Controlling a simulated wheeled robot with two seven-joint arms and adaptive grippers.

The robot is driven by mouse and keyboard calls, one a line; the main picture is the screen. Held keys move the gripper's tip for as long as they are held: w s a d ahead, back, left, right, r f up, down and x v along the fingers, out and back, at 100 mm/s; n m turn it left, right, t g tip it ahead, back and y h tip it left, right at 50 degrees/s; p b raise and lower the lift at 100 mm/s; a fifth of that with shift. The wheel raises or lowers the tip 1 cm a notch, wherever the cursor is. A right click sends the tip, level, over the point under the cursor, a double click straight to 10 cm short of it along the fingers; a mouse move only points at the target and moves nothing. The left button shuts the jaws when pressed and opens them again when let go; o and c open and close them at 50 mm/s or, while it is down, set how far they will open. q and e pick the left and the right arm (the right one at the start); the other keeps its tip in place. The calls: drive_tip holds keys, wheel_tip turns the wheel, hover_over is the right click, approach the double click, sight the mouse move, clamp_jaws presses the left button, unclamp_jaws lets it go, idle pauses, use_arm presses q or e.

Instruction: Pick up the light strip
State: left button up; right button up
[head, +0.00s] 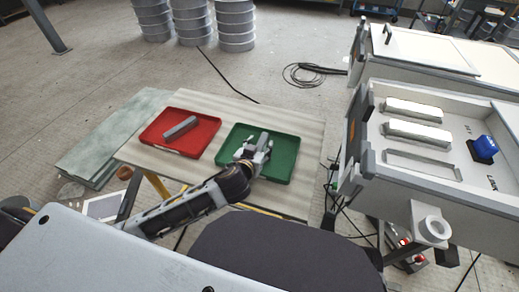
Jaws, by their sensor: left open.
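A grey bar-shaped strip (262,140) lies in the green tray (291,158) on the table. My left gripper (254,154) is open over the green tray, with its fingers at the near end of this strip. The fingers partly hide that end, and I cannot tell whether they touch it. A second grey strip (180,128) lies in the red tray (163,148) to the left. Two white strips, a far one (413,110) and a nearer one (416,131), sit in the top of the white box at right. My right gripper is not in view.
The table (145,157) has a bare strip between and around the trays. The white box (380,190) stands right of it, with an empty slot (422,164) and a blue switch (484,148). Coiled cable (305,75) lies on the floor behind. Stacked drums (235,25) stand farther back.

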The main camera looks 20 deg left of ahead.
sight(259, 147)
use_arm(q)
drive_tip(key=shift+c, duration=0.3)
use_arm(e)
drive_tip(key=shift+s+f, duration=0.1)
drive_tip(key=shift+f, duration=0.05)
use_arm(q)
drive_tip(key=shift+c, duration=1.1)
drive_tip(key=c, duration=0.9)
drive_tip(key=shift+o, duration=0.2)
drive_tip(key=shift+r, duration=0.1)
drive_tip(key=shift+r, duration=0.15)
drive_tip(key=shift+r+p, duration=0.3)
drive_tip(key=shift+r, duration=0.3)
wheel_tip(259, 147, up, 6)
drive_tip(key=shift+r+p, duration=0.2)
drive_tip(key=shift+p, duration=0.75)
drive_tip(key=shift+r, duration=1)
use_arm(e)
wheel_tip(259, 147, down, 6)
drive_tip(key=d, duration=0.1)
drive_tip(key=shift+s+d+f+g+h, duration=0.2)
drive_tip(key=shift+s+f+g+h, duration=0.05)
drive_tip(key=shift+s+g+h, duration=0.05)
